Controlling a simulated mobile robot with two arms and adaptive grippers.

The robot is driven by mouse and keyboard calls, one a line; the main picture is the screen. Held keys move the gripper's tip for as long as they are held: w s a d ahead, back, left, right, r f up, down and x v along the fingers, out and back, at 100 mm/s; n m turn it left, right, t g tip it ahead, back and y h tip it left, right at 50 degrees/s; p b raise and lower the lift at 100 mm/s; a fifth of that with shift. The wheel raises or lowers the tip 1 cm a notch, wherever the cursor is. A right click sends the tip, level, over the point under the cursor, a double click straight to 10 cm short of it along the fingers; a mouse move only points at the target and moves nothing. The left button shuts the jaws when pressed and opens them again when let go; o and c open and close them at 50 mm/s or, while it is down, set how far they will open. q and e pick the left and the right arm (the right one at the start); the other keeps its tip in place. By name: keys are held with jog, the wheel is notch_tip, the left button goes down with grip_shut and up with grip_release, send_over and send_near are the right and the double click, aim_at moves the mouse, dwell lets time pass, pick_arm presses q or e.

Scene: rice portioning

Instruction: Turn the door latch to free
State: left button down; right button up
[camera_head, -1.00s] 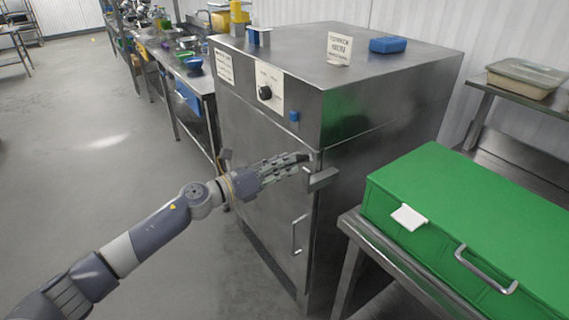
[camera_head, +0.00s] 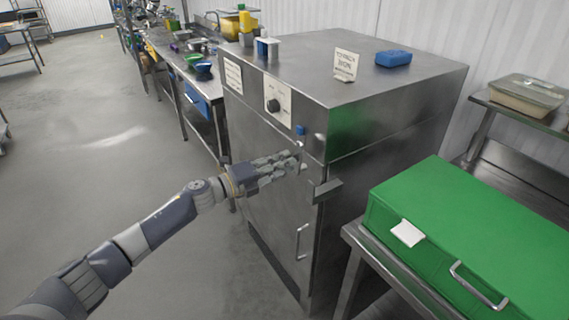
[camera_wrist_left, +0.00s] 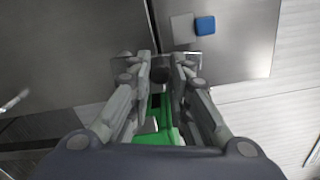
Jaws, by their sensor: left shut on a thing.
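The steel cabinet (camera_head: 262,185) has a closed-looking front door with a vertical pull handle (camera_head: 302,241). A grey metal latch bar (camera_head: 328,190) sticks out at the door's right edge, above that handle. My left gripper (camera_head: 301,163) reaches in from the left, its fingertips at the door front just up and left of the bar. It is shut on a small metal latch part, mostly hidden by the fingers. In the left wrist view the fingers (camera_wrist_left: 160,70) close around a dark round piece, with a metal bar crossing at their tips. My right gripper is out of view.
A green box (camera_head: 470,225) stands on a steel table close right of the cabinet.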

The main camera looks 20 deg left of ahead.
pick_arm(q)
jog(key=shift+w+a+n, duration=0.25)
jog(key=shift+a+n, duration=0.05)
jog(key=shift+n, duration=0.5)
jog(key=c, duration=1.4)
grip_release()
jog(key=shift+c, duration=0.2)
jog(key=v, duration=1.2)
jog(key=shift+a+f, duration=0.1)
